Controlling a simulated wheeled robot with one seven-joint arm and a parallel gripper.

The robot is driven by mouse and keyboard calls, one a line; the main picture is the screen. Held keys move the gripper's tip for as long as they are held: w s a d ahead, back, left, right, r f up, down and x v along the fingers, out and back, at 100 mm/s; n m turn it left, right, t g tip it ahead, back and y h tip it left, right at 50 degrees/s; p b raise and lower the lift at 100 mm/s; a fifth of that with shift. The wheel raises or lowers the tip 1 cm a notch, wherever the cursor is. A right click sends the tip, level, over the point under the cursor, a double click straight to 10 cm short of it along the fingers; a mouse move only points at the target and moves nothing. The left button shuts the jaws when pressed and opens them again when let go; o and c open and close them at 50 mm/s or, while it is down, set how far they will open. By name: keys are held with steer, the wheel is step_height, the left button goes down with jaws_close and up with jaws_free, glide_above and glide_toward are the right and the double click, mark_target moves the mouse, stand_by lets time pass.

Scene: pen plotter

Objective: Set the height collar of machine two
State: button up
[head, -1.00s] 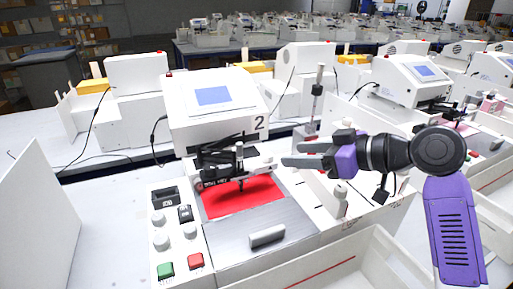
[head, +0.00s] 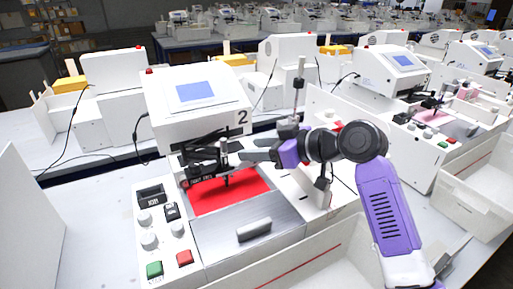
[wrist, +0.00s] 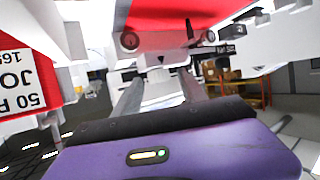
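Machine two (head: 205,119) is a white plotter with a blue screen and a "2" on its front. Its pen carriage (head: 224,160) is a dark arm with an upright pen holder over a red sheet (head: 215,196). My gripper (head: 247,150) is just right of the carriage, its fingers pointing left at it and apart from each other. In the wrist view the two grey fingers (wrist: 162,80) are also spread, with nothing clearly held between them. I cannot make out for sure which part is the height collar. Contact with the carriage cannot be told.
An upright rod with a dark block (head: 299,83) stands behind my wrist. A panel with knobs and green and red buttons (head: 167,232) is left of the plate. A white tray (head: 325,265) is in front. A red label card (wrist: 22,75) is near in the wrist view.

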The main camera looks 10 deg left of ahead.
jaws_close()
steer(key=shift+r+p, duration=0.1)
steer(key=shift+p, duration=0.2)
steer(key=m+t+p, duration=0.1)
steer(key=m+t+h+p, duration=0.1)
steer(key=p, duration=0.1)
steer(key=m+t+h+p, duration=0.1)
steer(key=shift+s+a+r+m, duration=0.2)
steer(key=shift+s+a+m, duration=0.05)
steer(key=shift+s+m, duration=0.1)
steer(key=m+t+h+p, duration=0.2)
steer(key=m+h+p, duration=0.1)
steer(key=h+p, duration=0.1)
steer(key=shift+s+a+m+t, duration=0.1)
steer(key=shift+a+m+t, duration=0.15)
steer(key=shift+t, duration=0.15)
steer(key=shift+a+f+m+t+h+p, duration=0.1)
steer(key=shift+f+m+t+h+p, duration=0.15)
steer(key=shift+m+t+h+p, duration=0.65)
steer(key=shift+m+h+b, duration=0.6)
steer(key=shift+m+h, duration=0.8)
steer(key=shift+h, duration=0.2)
